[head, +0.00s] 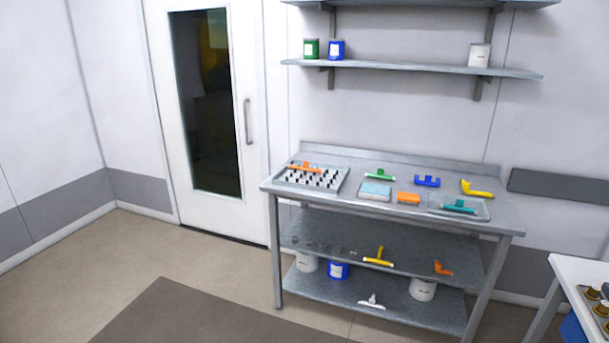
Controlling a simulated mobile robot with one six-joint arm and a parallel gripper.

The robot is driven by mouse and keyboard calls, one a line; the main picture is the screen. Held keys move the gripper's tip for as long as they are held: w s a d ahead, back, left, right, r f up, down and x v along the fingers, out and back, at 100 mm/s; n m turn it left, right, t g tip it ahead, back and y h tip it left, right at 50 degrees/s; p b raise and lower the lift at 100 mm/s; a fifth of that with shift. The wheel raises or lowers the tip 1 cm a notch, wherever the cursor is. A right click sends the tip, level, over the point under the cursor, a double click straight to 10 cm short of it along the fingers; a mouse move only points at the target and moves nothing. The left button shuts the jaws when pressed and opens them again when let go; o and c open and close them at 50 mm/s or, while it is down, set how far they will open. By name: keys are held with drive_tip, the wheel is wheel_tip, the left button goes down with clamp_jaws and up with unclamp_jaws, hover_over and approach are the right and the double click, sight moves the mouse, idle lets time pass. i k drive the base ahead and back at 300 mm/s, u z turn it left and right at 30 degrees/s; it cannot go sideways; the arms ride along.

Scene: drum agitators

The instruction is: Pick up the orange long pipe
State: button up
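Several orange things show in the head view, all small. A long, thin orange piece (304,168) with a short raised part lies across the back left of a pegged tray (282,183) on the steel table. It looks most like the orange long pipe, but I cannot be sure at this size. A short, blocky orange piece (408,198) lies near the middle of the tabletop. A bent orange piece (443,268) lies on the table's middle shelf at the right. My gripper is not in view.
The steel table (345,199) also holds green, blue, yellow and teal pieces and a light blue pad (376,190). Cans stand on the wall shelf (410,68) and bottom shelf. A white table (580,268) stands at lower right. Floor at left is clear.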

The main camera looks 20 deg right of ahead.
sight(306, 165)
drive_tip(key=u, duration=0.45)
drive_tip(key=i, duration=0.55)
drive_tip(key=u, duration=0.7)
drive_tip(key=i, duration=1.6)
drive_tip(key=z, duration=0.35)
drive_tip(key=i, duration=0.7)
drive_tip(key=z, duration=0.75)
drive_tip(key=i, duration=0.7)
drive_tip(key=z, duration=0.05)
